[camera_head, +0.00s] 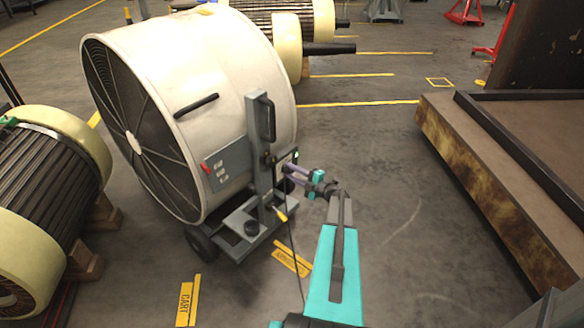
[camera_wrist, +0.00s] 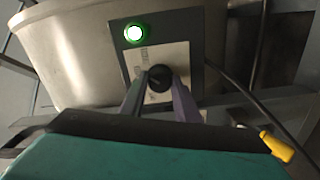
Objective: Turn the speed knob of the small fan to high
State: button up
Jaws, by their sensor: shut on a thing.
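The fan (camera_head: 225,85) is a large cream drum with a dark grille, standing on a grey wheeled cart. Its control box (camera_head: 282,160) is on the drum's right side, facing my arm. In the wrist view the box has a pale label plate (camera_wrist: 135,62), a lit green lamp (camera_wrist: 133,34) and a black round speed knob (camera_wrist: 159,76). My gripper (camera_head: 289,175) reaches the box from the right. In the wrist view its two fingers (camera_wrist: 159,88) are shut on the knob, one on each side. The knob's pointer and the label marks are too small to read.
A yellow-tipped part (camera_wrist: 275,146) and a black cable (camera_wrist: 240,90) lie right of the box. A ribbed rotor (camera_head: 50,165) stands at the left and another (camera_head: 270,20) behind the fan. A large brown platform (camera_head: 480,170) is at the right.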

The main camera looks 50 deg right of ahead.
jog(key=m+p, duration=0.2)
jog(key=m, duration=0.1)
jog(key=shift+s+p, duration=0.1)
jog(key=shift+p, duration=0.25)
jog(key=shift+m, duration=0.4)
jog(key=o, duration=1)
jog(key=shift+o, duration=0.2)
jog(key=s+d, duration=0.1)
jog(key=s, duration=1.2)
jog(key=shift+s+p, duration=0.35)
jog(key=shift+s+d, duration=0.1)
jog(key=shift+s, duration=0.05)
